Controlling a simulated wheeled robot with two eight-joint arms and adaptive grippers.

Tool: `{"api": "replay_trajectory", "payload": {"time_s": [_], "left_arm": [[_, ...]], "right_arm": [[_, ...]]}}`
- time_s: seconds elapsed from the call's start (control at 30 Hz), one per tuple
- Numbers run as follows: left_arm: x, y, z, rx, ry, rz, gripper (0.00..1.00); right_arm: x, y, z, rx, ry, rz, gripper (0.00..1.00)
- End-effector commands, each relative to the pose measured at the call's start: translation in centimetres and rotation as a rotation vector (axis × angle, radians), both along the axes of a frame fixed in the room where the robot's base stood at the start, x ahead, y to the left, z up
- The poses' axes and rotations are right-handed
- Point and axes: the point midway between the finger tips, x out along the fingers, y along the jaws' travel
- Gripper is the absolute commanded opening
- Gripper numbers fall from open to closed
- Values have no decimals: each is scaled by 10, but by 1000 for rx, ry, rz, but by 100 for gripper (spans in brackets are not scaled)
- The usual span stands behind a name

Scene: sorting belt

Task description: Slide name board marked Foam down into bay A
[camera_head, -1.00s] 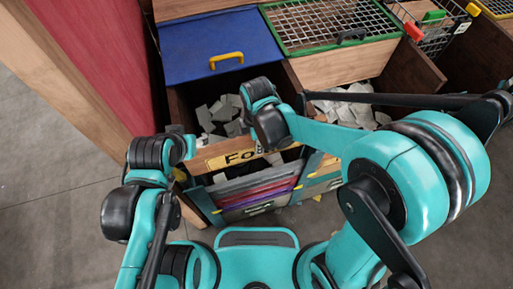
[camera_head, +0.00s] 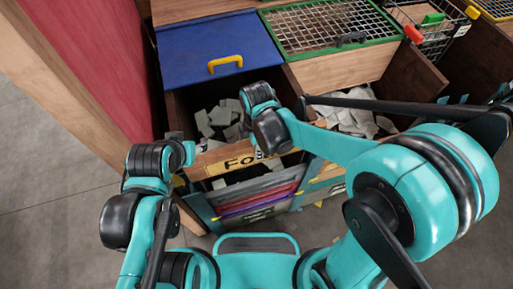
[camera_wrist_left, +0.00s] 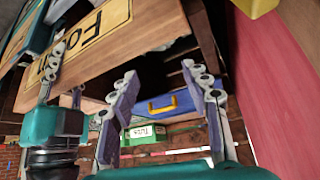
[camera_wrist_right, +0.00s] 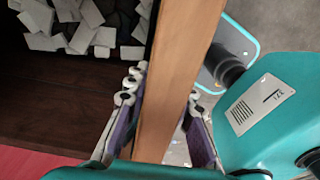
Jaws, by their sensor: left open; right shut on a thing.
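My right gripper (camera_wrist_right: 163,100) is shut on the plank (camera_wrist_right: 178,65), one finger on each face. The plank also shows tilted in the left wrist view (camera_wrist_left: 150,28), with the right gripper on it. My left gripper (camera_wrist_left: 165,92) is open and empty, near the plank's other end. No bay letter is readable.
The left bay holds pale scraps (camera_head: 215,118) under a blue lid with a yellow handle (camera_head: 226,64). A neighbouring bay with a green-framed mesh lid (camera_head: 325,25) stands to the right. Coloured panels (camera_head: 258,203) sit below the plank. A red wall (camera_head: 100,60) rises at left.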

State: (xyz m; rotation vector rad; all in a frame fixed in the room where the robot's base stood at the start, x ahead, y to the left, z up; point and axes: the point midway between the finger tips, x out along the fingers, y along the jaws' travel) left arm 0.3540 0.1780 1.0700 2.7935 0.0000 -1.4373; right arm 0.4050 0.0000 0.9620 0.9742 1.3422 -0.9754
Motion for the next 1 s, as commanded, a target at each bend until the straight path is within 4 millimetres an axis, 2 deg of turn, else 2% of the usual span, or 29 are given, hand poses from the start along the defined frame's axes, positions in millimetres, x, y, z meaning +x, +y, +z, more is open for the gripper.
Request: {"api": "replay_trajectory", "payload": {"time_s": [0.2, 1.0], "left_arm": [[0, 0, -27, 0, 0, 0, 48], [0, 0, -114, 0, 0, 0, 48]], "right_arm": [[0, 0, -31, 0, 0, 0, 0], [0, 0, -135, 0, 0, 0, 0]]}}
